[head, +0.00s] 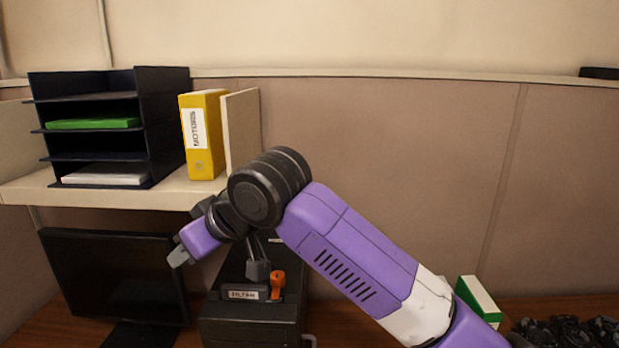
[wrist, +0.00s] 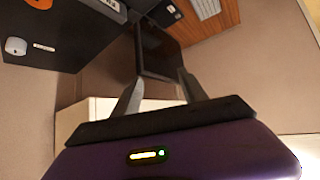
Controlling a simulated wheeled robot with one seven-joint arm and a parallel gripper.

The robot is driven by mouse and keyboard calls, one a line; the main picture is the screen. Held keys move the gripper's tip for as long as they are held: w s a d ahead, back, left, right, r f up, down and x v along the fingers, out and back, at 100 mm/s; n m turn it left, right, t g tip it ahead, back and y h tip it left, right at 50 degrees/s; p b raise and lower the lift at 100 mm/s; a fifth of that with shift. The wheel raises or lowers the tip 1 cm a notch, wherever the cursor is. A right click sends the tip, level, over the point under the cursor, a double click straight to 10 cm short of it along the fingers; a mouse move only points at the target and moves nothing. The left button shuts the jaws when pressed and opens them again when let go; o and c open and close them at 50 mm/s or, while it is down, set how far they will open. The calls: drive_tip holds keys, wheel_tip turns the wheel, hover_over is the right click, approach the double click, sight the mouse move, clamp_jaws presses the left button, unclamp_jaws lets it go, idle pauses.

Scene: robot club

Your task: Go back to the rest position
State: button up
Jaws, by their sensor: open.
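My gripper (head: 178,257) is at the left of the head view, in front of the monitor and below the shelf. My purple arm reaches up from the lower right and bends at the black joint. In the wrist view my gripper (wrist: 160,77) shows two separated fingers with nothing between them. The jaws are open and empty. The fingers seem clear of the monitor behind them, but the exact gap cannot be told.
A black machine (head: 250,325) with an orange part (head: 278,280) stands below my wrist. The monitor (head: 112,280) is at left. A shelf (head: 110,196) holds a dark letter tray (head: 165,120) and a yellow binder (head: 206,135). A green-and-white box (head: 479,298) stands right.

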drive_tip(key=s+d+f+m+t+h+b, duration=0.1)
drive_tip(key=s+d+f+m+t, duration=0.4)
drive_tip(key=d, duration=0.4)
drive_tip(key=s+d+f+m+t+h+b, duration=0.1)
drive_tip(key=s+d+f+m+t, duration=0.4)
drive_tip(key=d, duration=0.3)
drive_tip(key=s+d+f+m+t+h+b, duration=0.25)
drive_tip(key=s+d+f+t, duration=0.25)
drive_tip(key=s+d, duration=0.3)
drive_tip(key=s+d+f+g+h, duration=0.1)
drive_tip(key=s+d+f, duration=0.3)
drive_tip(key=s, duration=0.5)
drive_tip(key=s+d+f+g+h+b, duration=0.1)
drive_tip(key=s+d+f+g, duration=0.2)
drive_tip(key=s, duration=0.6)
drive_tip(key=s+d+f+g+h+b, duration=0.1)
drive_tip(key=s+d+f, duration=0.6)
drive_tip(key=s, duration=0.2)
drive_tip(key=shift+s+d+g+h, duration=0.15)
drive_tip(key=shift+d+g+h, duration=0.2)
drive_tip(key=shift+g, duration=0.05)
drive_tip(key=shift+n, duration=0.25)
